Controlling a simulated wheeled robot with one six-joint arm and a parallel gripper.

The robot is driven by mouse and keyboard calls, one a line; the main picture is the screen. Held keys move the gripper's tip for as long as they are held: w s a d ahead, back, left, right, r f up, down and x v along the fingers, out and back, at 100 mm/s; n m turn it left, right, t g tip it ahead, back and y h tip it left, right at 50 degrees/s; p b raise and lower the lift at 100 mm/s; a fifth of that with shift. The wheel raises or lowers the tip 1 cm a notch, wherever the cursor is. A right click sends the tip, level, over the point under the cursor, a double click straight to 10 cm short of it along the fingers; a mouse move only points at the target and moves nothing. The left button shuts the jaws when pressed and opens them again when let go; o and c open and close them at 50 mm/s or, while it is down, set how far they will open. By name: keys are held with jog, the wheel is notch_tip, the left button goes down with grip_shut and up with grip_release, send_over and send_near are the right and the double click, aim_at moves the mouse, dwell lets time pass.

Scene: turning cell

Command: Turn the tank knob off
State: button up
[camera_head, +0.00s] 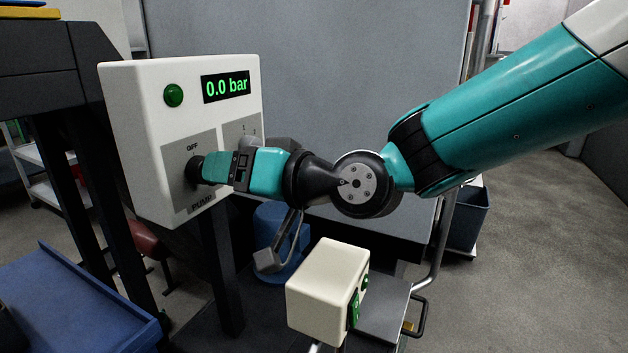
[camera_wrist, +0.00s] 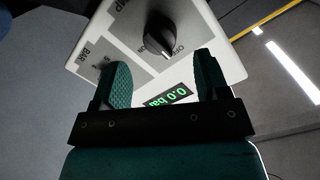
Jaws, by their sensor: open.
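A white control box (camera_head: 240,72) stands at the left in the head view, its display reading 0.0 bar. A black knob (camera_head: 193,168) sits on its grey panel marked PUMP, with OFF printed above it. No label reading tank can be made out. My gripper (camera_head: 212,167) is in front of this panel and partly covers the knob. In the wrist view my gripper (camera_wrist: 161,62) is open, with two teal fingers spread and nothing between the pads. The black knob (camera_wrist: 158,36) shows just beyond the fingertips, between them. Its ridge slants toward the OFF lettering. I cannot tell if the fingers touch it.
A second grey panel (camera_head: 242,130) on the box is mostly hidden by my gripper; in the wrist view it carries BAR lettering. A green lamp (camera_head: 173,95) is beside the display. A small cream box (camera_head: 320,285) with green switches stands below my wrist. A blue tray (camera_head: 80,300) lies lower left.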

jog(key=v, duration=1.2)
jog(key=shift+d+b, duration=0.2)
jog(key=shift+b, duration=0.25)
jog(key=shift+s+f, duration=0.1)
jog(key=shift+f, duration=0.05)
jog(key=s+d+f+g+h, duration=0.6)
jog(key=s+d+f+h, duration=0.4)
jog(key=s+d, duration=0.45)
notch_tip(320, 180, up, 26)
jog(key=d+h+p, duration=0.1)
jog(key=d+p, duration=0.1)
jog(key=p, duration=2.5)
jog(key=shift+w, duration=0.35)
